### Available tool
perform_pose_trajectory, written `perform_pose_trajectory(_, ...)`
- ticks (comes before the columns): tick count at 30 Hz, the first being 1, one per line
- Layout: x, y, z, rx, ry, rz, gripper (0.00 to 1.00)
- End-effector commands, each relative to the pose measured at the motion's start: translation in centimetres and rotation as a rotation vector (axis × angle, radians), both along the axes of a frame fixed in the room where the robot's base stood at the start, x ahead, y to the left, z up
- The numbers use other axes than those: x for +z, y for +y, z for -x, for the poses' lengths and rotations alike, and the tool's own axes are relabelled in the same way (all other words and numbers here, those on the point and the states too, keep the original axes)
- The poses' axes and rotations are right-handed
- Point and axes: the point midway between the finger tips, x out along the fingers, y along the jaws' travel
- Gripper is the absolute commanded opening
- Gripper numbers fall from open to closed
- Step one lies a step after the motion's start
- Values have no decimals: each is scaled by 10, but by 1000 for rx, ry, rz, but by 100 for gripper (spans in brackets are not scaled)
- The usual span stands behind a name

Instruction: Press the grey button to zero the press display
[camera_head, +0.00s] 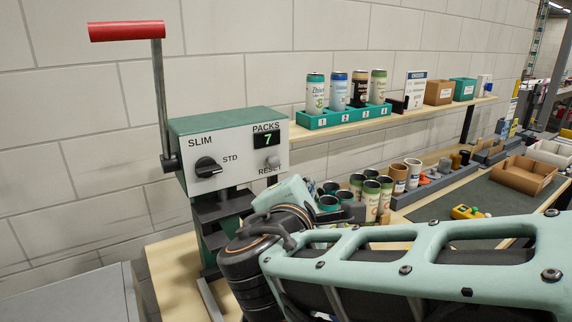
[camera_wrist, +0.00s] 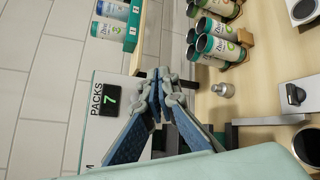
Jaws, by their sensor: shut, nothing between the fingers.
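The press (camera_head: 215,135) stands at left in the head view, a green and white box with a red-handled lever. Its display (camera_head: 267,139) reads 7 under the word PACKS, and it also shows in the wrist view (camera_wrist: 110,99). The small grey button (camera_head: 273,161) is below the display, by the word RESET. In the wrist view I cannot make out the button; my fingers cover part of the press face. My gripper (camera_wrist: 156,82) is shut and empty, its fingertips close to the press face beside the display. Whether they touch it is unclear.
A black selector knob (camera_head: 208,167) is left of the button. Several printed cans (camera_head: 371,200) stand on the bench right of my wrist. A shelf (camera_head: 345,126) above bears a green can rack (camera_head: 345,116). A brown tray (camera_head: 525,175) lies farther right.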

Motion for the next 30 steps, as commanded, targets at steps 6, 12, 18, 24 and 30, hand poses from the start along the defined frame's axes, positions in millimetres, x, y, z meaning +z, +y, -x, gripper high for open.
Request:
perform_pose_trajectory(6, 0, 1, -2, -1, 2, 0, 0)
perform_pose_trajectory(12, -1, 12, -18, -1, 3, 1, 0)
perform_pose_trajectory(18, 0, 29, -42, -1, 3, 2, 0)
perform_pose_trajectory(24, -2, 41, -62, -2, 1, -1, 0)
perform_pose_trajectory(30, -1, 48, -72, -2, 1, -2, 0)
